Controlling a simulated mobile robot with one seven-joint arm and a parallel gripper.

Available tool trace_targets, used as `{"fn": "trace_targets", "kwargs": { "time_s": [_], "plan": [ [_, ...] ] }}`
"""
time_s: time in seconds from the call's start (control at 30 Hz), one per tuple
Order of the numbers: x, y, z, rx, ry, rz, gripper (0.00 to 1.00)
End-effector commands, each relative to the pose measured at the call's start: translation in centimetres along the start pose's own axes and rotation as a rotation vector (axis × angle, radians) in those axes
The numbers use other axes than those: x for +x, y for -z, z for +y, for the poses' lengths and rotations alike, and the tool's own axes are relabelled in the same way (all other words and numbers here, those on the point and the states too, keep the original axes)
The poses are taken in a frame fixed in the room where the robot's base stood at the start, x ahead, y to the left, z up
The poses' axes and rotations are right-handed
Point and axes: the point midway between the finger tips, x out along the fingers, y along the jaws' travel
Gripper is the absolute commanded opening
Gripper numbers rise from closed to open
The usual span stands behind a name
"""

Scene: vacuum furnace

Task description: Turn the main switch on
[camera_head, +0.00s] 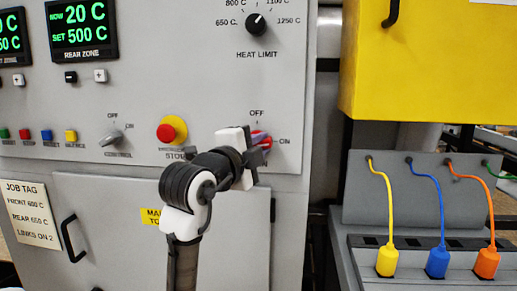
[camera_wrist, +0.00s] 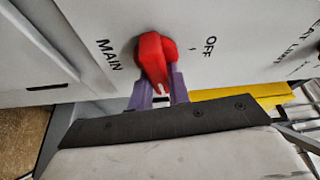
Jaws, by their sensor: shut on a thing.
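The main switch is a red knob (camera_head: 262,136) on the lower right of the grey panel, with OFF printed above it and ON to its right. My gripper (camera_head: 257,148) reaches it from the front and partly covers it. In the wrist view the red knob (camera_wrist: 154,52) sits between the two purple fingers of my gripper (camera_wrist: 159,86), which are shut on it. The words MAIN and OFF show on either side of the knob there. The ON mark is out of sight in that view. I cannot tell exactly which mark the knob points at.
A red emergency stop button (camera_head: 167,132) on a yellow base and a control knob (camera_head: 114,136) are left of the main switch. The heat limit dial (camera_head: 256,25) is above. A yellow box (camera_head: 430,60) and colored cables stand at the right.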

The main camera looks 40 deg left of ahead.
Motion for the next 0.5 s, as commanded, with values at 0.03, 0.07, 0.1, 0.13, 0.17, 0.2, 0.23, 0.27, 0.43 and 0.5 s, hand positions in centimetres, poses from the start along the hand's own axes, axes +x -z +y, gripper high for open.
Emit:
{"fn": "trace_targets", "kwargs": {
  "time_s": [0.03, 0.07, 0.1, 0.13, 0.17, 0.2, 0.23, 0.27, 0.43, 0.5],
  "plan": [
    [0.04, -0.04, -0.08, 0.028, -0.009, -0.001, 0.00],
    [0.04, -0.04, -0.05, 0.043, -0.016, -0.001, 0.00],
    [0.04, -0.04, -0.02, 0.063, -0.025, -0.001, 0.00],
    [0.04, -0.04, -0.02, 0.076, -0.030, -0.001, 0.00],
    [0.04, -0.04, -0.03, 0.088, -0.035, -0.001, 0.00],
    [0.03, -0.03, -0.04, 0.105, -0.040, -0.001, 0.00],
    [0.03, -0.03, -0.03, 0.114, -0.045, -0.002, 0.00],
    [0.03, -0.03, -0.02, 0.123, -0.049, -0.002, 0.00],
    [0.03, -0.07, 0.01, 0.157, -0.062, -0.002, 0.00],
    [0.04, -0.08, 0.02, 0.165, -0.065, -0.003, 0.00]
  ]
}}
